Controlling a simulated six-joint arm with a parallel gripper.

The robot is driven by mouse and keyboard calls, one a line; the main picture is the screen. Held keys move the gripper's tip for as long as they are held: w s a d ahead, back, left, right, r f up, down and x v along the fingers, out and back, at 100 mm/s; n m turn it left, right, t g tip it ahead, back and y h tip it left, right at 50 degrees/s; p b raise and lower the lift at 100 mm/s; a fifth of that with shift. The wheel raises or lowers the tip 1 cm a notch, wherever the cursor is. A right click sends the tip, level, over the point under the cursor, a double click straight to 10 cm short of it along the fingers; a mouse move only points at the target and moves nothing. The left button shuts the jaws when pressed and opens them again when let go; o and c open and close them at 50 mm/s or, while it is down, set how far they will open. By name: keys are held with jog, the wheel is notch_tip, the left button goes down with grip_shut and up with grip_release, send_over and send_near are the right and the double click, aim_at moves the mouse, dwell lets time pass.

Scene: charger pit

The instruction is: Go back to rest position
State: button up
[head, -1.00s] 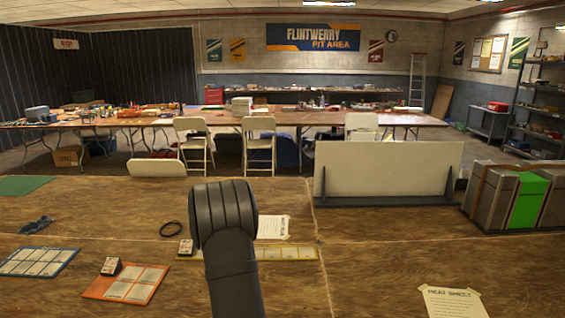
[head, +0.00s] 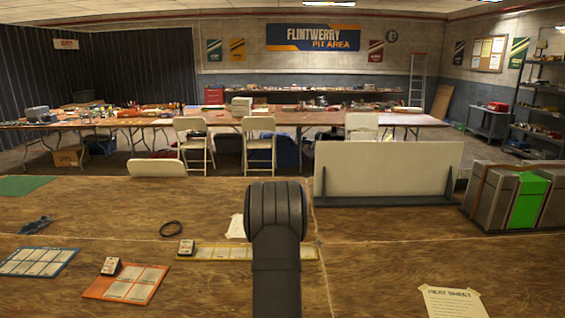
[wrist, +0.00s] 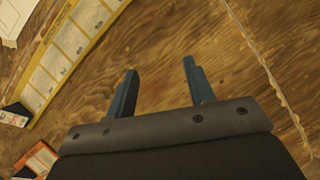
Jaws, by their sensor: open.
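My gripper (wrist: 160,90) shows in the wrist view with its two blue-grey fingers apart and nothing between them. It hangs over bare wooden tabletop. In the head view my dark arm stands upright at the middle front of the table and hides the fingers. A yellow-edged card strip (head: 215,253) lies behind and left of my arm, and it also shows at the left of the wrist view (wrist: 72,50). A small dark block with a pale label (head: 187,247) sits at the strip's left end.
An orange card (head: 126,284) with another small block (head: 110,266), a blue card (head: 38,262), a black ring (head: 171,229) and a paper sheet (head: 452,302) lie on the table. A white panel (head: 388,168) and grey-green cases (head: 528,200) stand at right. Bare wood lies between.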

jog(key=shift+m, duration=0.5)
jog(key=d, duration=0.5)
jog(key=shift+w, duration=0.1)
